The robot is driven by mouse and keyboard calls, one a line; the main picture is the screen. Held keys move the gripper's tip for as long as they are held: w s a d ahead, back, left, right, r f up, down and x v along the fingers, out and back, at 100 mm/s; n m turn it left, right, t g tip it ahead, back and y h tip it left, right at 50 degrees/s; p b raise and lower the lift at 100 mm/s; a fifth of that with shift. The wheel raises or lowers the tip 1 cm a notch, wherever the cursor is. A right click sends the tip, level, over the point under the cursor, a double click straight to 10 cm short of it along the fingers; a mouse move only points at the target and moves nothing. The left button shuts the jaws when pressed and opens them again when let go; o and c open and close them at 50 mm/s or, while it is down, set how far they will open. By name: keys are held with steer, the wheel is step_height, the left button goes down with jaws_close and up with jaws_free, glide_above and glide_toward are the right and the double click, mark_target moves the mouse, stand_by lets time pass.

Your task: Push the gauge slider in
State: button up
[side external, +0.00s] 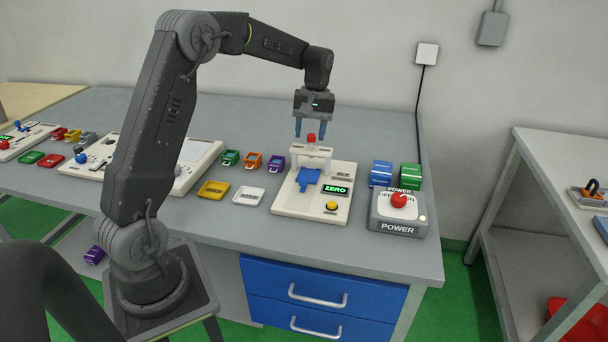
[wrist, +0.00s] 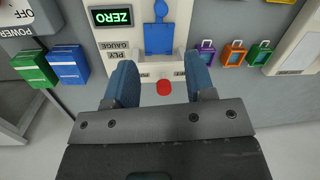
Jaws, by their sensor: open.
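The ply gauge (side external: 283,203) is a cream panel with a white bridge, a green display (side external: 336,190) reading ZERO and a yellow button (side external: 332,206). A red knob (side external: 311,138) stands at the bridge's back; it also shows in the wrist view (wrist: 164,88). I take it to be on the slider, but the slider's body is not clear. A blue piece (side external: 308,177) lies in front of the bridge. My gripper (side external: 310,132) is open and empty, pointing down over the back of the bridge. In the wrist view the knob appears between the two blue fingers; I cannot tell whether they touch it.
Green and blue boxes (side external: 411,175) and a grey POWER box (side external: 398,213) with a red knob stand right of the gauge. Small green, orange and purple bins (side external: 253,161) and yellow and white trays (side external: 248,196) sit to its left. The table behind the gauge is clear.

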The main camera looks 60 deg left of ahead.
mark_target(303, 178)
steer(key=f+n, duration=0.2)
steer(key=f, duration=0.2)
steer(key=s+f+n+t, duration=0.1)
steer(key=f+n, duration=0.1)
steer(key=f, duration=0.3)
steer(key=s+f+n, duration=0.1)
steer(key=f+n, duration=0.1)
steer(key=f, duration=0.2)
steer(key=shift+s+d+f+n+t, duration=0.15)
steer(key=shift+f+n+t, duration=0.15)
steer(key=shift+f, duration=0.05)
steer(key=shift+c, duration=0.5)
jaws_close()
